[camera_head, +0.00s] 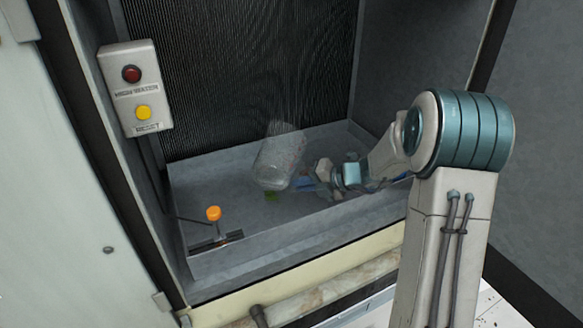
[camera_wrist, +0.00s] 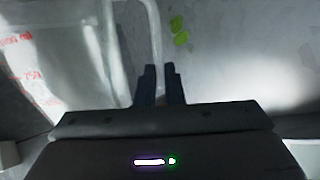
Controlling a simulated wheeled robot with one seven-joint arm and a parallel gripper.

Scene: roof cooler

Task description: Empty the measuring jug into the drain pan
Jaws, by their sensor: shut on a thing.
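The clear measuring jug (camera_head: 279,162) is over the grey drain pan (camera_head: 330,222), in the middle of the head view, and looks tilted. My gripper (camera_head: 305,181) is at its right side. In the wrist view, the jug (camera_wrist: 60,50) shows red markings on the left, and its clear handle (camera_wrist: 150,22) runs down to my fingers (camera_wrist: 159,70). The fingers are close together on the handle. I cannot tell whether water is in the jug or whether any is pouring. The contact point on the handle is partly hidden.
A float with an orange ball (camera_head: 213,213) stands at the pan's left front. Green leaves (camera_head: 271,196) lie in the pan. A box with red and yellow lights (camera_head: 135,88) hangs on the left post. Black ribbed media (camera_head: 240,70) closes the back.

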